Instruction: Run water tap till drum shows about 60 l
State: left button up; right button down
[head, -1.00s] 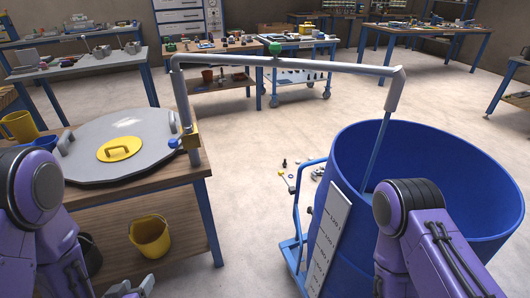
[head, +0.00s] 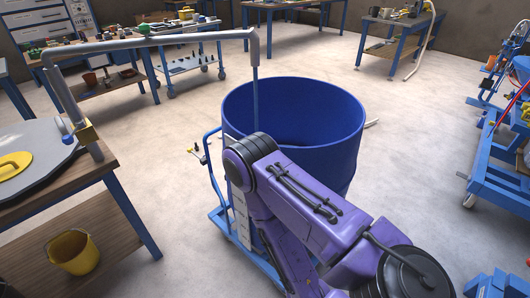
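The blue drum (head: 345,165) stands open on a blue trolley (head: 222,218), right of the wooden table. The grey water pipe (head: 150,42) rises from the table edge and arches over to the drum. A thin blue stream (head: 255,95) runs from its spout down into the drum. The tap's brass body (head: 86,132) with a blue handle (head: 67,138) sits low on the pipe. A white scale board (head: 238,212) on the drum's side is mostly hidden by my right arm, and its marks are unreadable. The water level inside is unclear. Neither gripper is in view.
A grey lid (head: 35,148) with a yellow handle plate lies on the wooden table (head: 92,176). A yellow bucket (head: 74,251) stands below. Blue framed equipment (head: 500,165) stands at the right. The floor between drum and that equipment is clear.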

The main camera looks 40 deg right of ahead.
aim_at(67, 140)
jog(key=u, duration=0.35)
jog(key=i, duration=0.6)
jog(key=z, duration=1.75)
jog(key=i, duration=0.5)
jog(key=z, duration=0.15)
jog(key=k, duration=0.5)
jog(key=u, duration=0.65)
jog(key=i, duration=0.45)
jog(key=u, duration=0.45)
